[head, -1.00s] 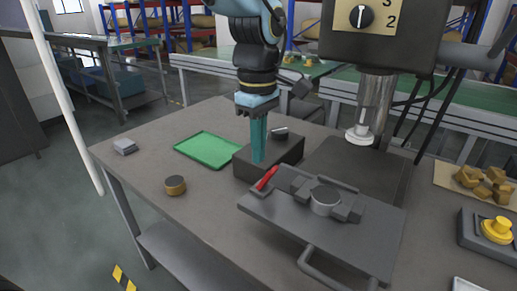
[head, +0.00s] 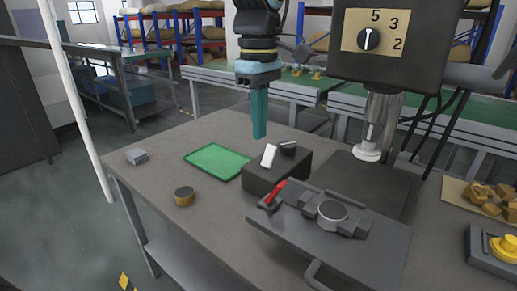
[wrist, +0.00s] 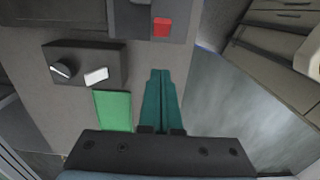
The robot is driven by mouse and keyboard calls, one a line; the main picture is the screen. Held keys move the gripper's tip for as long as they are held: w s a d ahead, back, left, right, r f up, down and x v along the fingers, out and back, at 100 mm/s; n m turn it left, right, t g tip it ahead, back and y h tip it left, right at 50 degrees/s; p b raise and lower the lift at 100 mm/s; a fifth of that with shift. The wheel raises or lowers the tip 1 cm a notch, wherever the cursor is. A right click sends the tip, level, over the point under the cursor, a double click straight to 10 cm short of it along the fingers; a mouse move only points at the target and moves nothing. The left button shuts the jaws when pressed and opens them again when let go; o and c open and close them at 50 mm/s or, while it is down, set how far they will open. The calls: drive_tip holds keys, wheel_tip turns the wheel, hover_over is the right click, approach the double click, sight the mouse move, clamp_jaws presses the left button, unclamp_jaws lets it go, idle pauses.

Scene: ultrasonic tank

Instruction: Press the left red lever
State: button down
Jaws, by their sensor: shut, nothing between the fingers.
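One red lever (head: 274,193) shows, tilted up in a dark holder at the left end of the grey clamp plate (head: 370,250). A red patch (wrist: 162,27) near the top of the wrist view appears to be the same lever. My gripper (head: 259,136) points down with its teal fingers together and empty. It hangs above and behind a dark control box (head: 262,182), apart from the red lever. In the wrist view the fingers (wrist: 161,72) lie side by side. The box carries a tilted white switch (head: 268,156) and a black knob (head: 289,147).
A green tray (head: 217,160) lies left of the box. A yellow button (head: 504,248) is at far right.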

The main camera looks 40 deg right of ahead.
drive_tip(key=shift+s+d+r, duration=0.1)
drive_tip(key=shift+s+r, duration=0.15)
drive_tip(key=shift+r, duration=0.7)
drive_tip(key=shift+s+d+r, duration=0.1)
drive_tip(key=shift+s+r, duration=0.15)
drive_tip(key=shift+r, duration=0.7)
drive_tip(key=w+a+f+m, duration=0.1)
drive_tip(key=w+a+f, duration=0.4)
drive_tip(key=w+a, duration=0.35)
drive_tip(key=w+a+f+m, duration=0.1)
drive_tip(key=w+a+f, duration=0.5)
drive_tip(key=a, duration=0.4)
drive_tip(key=a+f+m+t, duration=0.1)
drive_tip(key=a+f, duration=0.2)
drive_tip(key=a, duration=0.6)
drive_tip(key=a+f+m, duration=0.1)
drive_tip(key=a+f, duration=0.2)
drive_tip(key=a, duration=0.7)
drive_tip(key=shift+a+f+t, duration=0.15)
drive_tip(key=shift+f+t, duration=0.2)
drive_tip(key=shift+t, duration=0.05)
drive_tip(key=shift+w, duration=0.1)
